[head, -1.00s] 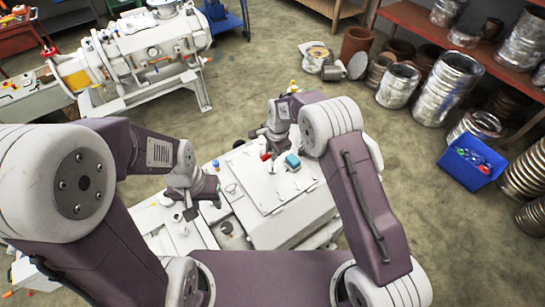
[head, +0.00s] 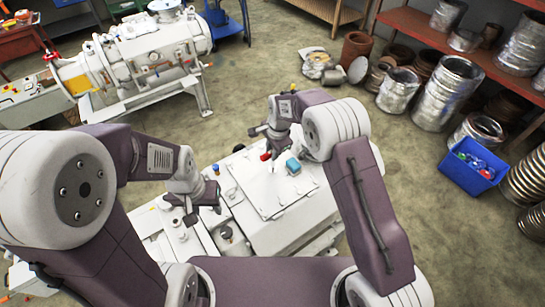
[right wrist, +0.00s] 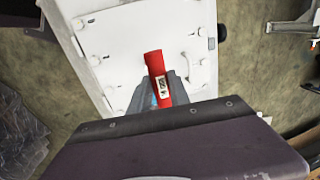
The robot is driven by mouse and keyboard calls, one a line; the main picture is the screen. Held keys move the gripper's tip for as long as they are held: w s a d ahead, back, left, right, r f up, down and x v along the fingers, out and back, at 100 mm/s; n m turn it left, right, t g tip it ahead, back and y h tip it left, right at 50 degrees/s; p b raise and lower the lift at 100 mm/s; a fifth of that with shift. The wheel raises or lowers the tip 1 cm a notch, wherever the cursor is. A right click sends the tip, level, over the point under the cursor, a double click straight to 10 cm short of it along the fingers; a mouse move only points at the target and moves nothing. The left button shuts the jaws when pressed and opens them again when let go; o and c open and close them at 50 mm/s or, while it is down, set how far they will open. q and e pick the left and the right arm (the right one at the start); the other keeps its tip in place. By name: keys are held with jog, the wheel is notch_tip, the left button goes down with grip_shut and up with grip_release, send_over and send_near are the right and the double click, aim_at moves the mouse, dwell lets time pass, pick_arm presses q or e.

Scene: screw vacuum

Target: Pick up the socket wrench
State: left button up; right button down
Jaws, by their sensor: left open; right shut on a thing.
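A red handle, which looks like the socket wrench, shows in the head view (head: 265,156) just below my right gripper (head: 259,131). In the right wrist view the red handle (right wrist: 157,78), with a pale label, sticks out from between my right gripper's fingers, over the white machine cover. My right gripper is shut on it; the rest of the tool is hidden. My left gripper (head: 192,212) is open and empty above the left part of the white machine (head: 285,205).
A blue block (head: 292,166) sits on the machine cover, right of the red handle. A blue bin (head: 471,166) stands on the floor at right, near metal pipe sections (head: 447,90). Another large white machine (head: 150,55) stands behind. Open floor lies between them.

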jog(key=shift+d+r+b, duration=0.1)
jog(key=shift+r+b, duration=0.2)
jog(key=shift+r, duration=0.55)
jog(key=s+d+r+b, duration=0.3)
jog(key=s+d+r, duration=0.3)
jog(key=d, duration=0.3)
jog(key=shift+d+r, duration=0.4)
